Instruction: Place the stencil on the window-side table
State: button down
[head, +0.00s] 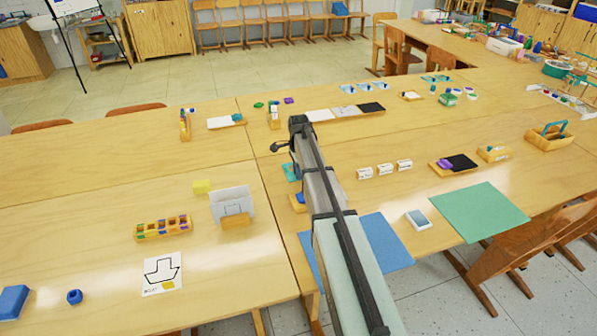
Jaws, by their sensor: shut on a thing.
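My arm reaches from the bottom edge to the middle of the joined tables. My gripper (282,147) is at its far end, a dark shape over the table seam. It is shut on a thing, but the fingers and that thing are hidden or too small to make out. I cannot pick out a stencil with certainty. A teal piece (291,172) shows partly behind my arm, below the gripper; I cannot tell whether it is held or lies on the table. No window is in view, so I cannot tell which table (90,215) is on the window side.
A boat drawing (162,274), a divided wooden tray (163,227) and a card holder (235,221) stand at the left. A blue sheet (388,240) and green sheet (480,212) lie at the right front. The left table has clear room (80,190).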

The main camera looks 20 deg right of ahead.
jog(key=shift+f, duration=0.1)
jog(key=c, duration=1)
grip_release()
notch_tip(320, 180, up, 12)
